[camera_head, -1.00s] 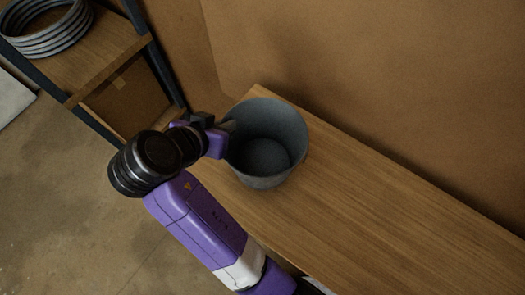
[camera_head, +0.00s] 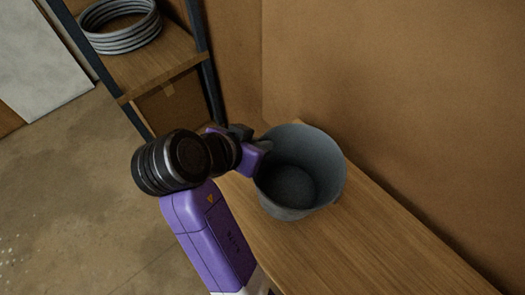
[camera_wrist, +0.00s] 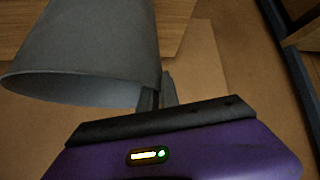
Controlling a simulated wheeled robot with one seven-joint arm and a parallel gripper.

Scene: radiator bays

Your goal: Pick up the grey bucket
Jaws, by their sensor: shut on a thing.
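The grey bucket (camera_head: 318,185) is upright and open at the top, at the end of a wooden bench (camera_head: 385,248) in the head view. My gripper (camera_head: 262,146) is at the left side of its rim, shut on the bucket wall. In the wrist view the bucket (camera_wrist: 85,55) fills the upper left, and my gripper's fingers (camera_wrist: 157,94) meet its rim. The inside looks empty. I cannot tell whether its base touches the bench.
A shelf rack (camera_head: 165,62) with a coiled grey hose (camera_head: 120,28) stands at the upper left. A brown wall (camera_head: 400,100) runs behind the bench. Bare floor (camera_head: 75,190) lies to the left. The bench's right part is clear.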

